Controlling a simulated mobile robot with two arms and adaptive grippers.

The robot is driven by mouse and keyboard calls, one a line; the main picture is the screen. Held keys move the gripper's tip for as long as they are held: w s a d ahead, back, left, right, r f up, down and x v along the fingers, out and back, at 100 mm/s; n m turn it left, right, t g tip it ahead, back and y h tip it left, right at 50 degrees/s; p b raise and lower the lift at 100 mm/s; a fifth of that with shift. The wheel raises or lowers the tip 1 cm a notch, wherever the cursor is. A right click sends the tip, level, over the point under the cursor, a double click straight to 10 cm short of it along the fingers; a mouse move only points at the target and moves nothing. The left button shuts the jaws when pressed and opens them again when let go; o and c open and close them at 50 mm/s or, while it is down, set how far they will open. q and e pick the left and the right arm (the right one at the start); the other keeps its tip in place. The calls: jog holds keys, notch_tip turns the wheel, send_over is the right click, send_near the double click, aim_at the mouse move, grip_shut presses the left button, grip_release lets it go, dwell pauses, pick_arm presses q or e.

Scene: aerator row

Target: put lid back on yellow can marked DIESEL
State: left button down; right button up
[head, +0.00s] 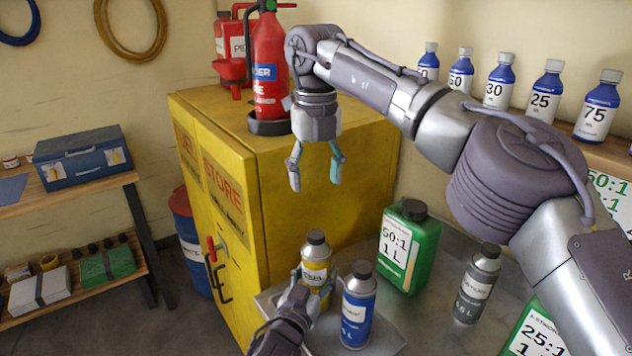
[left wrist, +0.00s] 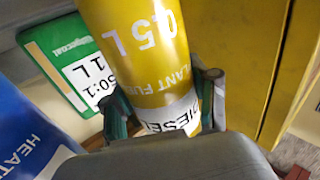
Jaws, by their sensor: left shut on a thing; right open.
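The yellow can (head: 316,254) stands upright on the grey tabletop, with a dark cap (head: 316,238) showing at its top. In the left wrist view the yellow can (left wrist: 140,45) fills the middle and its label reads DIESEL; its top is out of that view. My left gripper (head: 312,284) is shut around the can's body, with a finger on each side; it also shows in the left wrist view (left wrist: 165,108). My right gripper (head: 315,183) hangs open and empty above the can, in front of the yellow cabinet. I see no separate loose lid.
A blue can (head: 357,312) stands close to the right of the yellow one. A green 50:1 container (head: 404,248) is behind, and a grey can (head: 476,285) stands further right. The yellow cabinet (head: 325,175) with a red extinguisher (head: 269,65) is behind. Blue bottles (head: 545,92) line a shelf.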

pick_arm(q)
jog(key=shift+c, duration=1.2)
grip_release()
jog(key=v, duration=1.2)
jog(key=shift+r, duration=0.1)
